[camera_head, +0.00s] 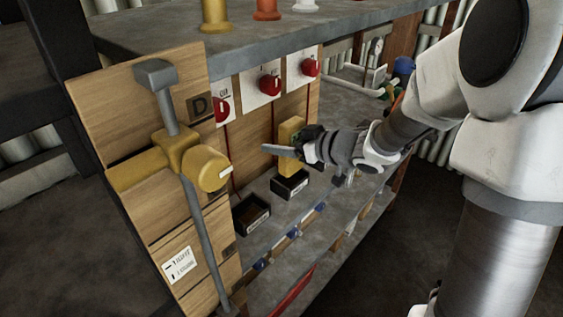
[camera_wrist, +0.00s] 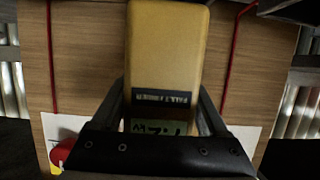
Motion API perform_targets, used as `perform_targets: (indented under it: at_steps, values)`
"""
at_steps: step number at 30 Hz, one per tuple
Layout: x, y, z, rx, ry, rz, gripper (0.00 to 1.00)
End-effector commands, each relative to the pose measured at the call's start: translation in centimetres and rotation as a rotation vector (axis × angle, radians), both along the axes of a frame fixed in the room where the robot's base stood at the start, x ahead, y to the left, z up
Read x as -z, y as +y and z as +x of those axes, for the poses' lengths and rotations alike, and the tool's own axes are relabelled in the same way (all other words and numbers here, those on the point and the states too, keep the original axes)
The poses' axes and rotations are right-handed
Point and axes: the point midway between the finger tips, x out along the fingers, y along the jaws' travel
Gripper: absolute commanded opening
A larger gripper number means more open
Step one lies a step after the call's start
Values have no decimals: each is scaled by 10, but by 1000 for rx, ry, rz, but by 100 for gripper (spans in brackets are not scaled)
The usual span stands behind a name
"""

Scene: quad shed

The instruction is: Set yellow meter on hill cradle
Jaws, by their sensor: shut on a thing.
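The yellow meter (camera_head: 290,139) is upright, with its lower end at a black open-topped cradle (camera_head: 289,184) on the grey shelf. Whether it rests in the cradle or hovers just above it, I cannot tell. My gripper (camera_head: 303,146) is shut on the meter's upper part. In the wrist view the yellow meter (camera_wrist: 166,50) lies between both fingers (camera_wrist: 165,115), with a black label and part of a display showing. A second black cradle (camera_head: 251,214) stands to the left and looks empty. I cannot read which cradle is the hill one.
A wooden panel with a yellow valve (camera_head: 183,160) and grey pipe stands at the left. Red knobs (camera_head: 270,83) on white plates line the back board above the cradles. An upper shelf (camera_head: 262,43) overhangs. Red cords (camera_wrist: 237,55) run down the board. Small blue items line the shelf's front edge.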

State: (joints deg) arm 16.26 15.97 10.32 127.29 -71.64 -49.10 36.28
Motion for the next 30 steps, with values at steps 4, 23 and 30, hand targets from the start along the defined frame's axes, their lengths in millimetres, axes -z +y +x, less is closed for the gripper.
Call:
perform_targets:
  at_steps: [4, 23, 30]
  values:
    - [10, 2, 1, 0, -1, 1, 0]
    - [44, 2, 1, 1, -2, 0, 0]
    - [43, 1, 1, 1, -1, -1, 100]
